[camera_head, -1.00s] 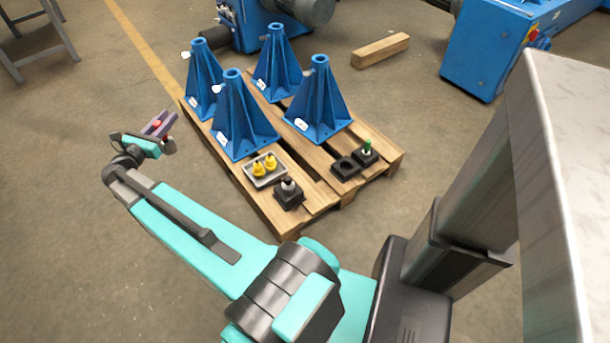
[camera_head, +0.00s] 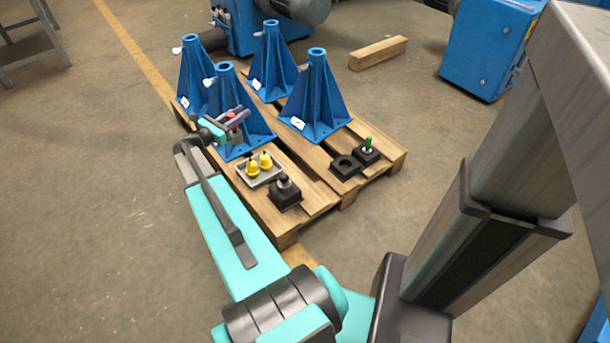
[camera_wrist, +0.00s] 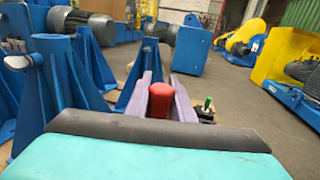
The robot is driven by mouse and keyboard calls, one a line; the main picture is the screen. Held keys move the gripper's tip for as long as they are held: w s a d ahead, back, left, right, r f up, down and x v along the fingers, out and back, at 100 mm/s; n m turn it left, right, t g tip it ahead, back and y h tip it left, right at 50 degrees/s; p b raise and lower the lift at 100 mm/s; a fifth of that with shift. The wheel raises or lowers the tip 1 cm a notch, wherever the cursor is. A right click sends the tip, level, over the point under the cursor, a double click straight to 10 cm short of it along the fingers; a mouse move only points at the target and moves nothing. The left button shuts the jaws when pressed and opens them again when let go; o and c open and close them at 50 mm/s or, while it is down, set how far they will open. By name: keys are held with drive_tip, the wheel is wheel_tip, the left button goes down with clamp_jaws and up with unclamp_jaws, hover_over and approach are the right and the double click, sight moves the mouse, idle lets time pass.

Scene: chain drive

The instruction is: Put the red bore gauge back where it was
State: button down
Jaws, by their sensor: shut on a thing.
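My gripper (camera_head: 233,117) is shut on the red bore gauge (camera_wrist: 161,101), which shows between the two purple fingers in the wrist view. In the head view only a small red part of the gauge (camera_head: 231,115) shows, in front of the near left blue stand. The gauge is held above the pallet (camera_head: 318,207); its lower end is hidden. On the pallet's right part, a black square holder with an empty round hole (camera_head: 346,165) sits next to a black holder with a green-topped gauge (camera_head: 368,146).
A grey tray with yellow pieces (camera_head: 260,170) and a black block with a grey-topped piece (camera_head: 285,191) are on the pallet's near left part. Several tall blue stands (camera_head: 315,98) fill its back. A wooden beam (camera_head: 377,52) lies on the floor behind.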

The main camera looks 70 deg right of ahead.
drive_tip(key=s+d+f+m+g+y+b, duration=0.1)
drive_tip(key=s+d+f+m+g+b, duration=0.1)
drive_tip(key=s+d+f+b, duration=0.3)
drive_tip(key=s+d+f+m+g+y+b, duration=0.2)
drive_tip(key=s+d+f+b, duration=0.4)
drive_tip(key=s+d+f, duration=0.5)
drive_tip(key=s+g, duration=0.1)
drive_tip(key=s, duration=0.6)
drive_tip(key=shift+d, duration=0.4)
drive_tip(key=shift+f+b, duration=1.15)
drive_tip(key=shift+f, duration=1.35)
drive_tip(key=shift+f+b, duration=1.25)
drive_tip(key=shift+f, duration=1.2)
drive_tip(key=shift+f, duration=0.1)
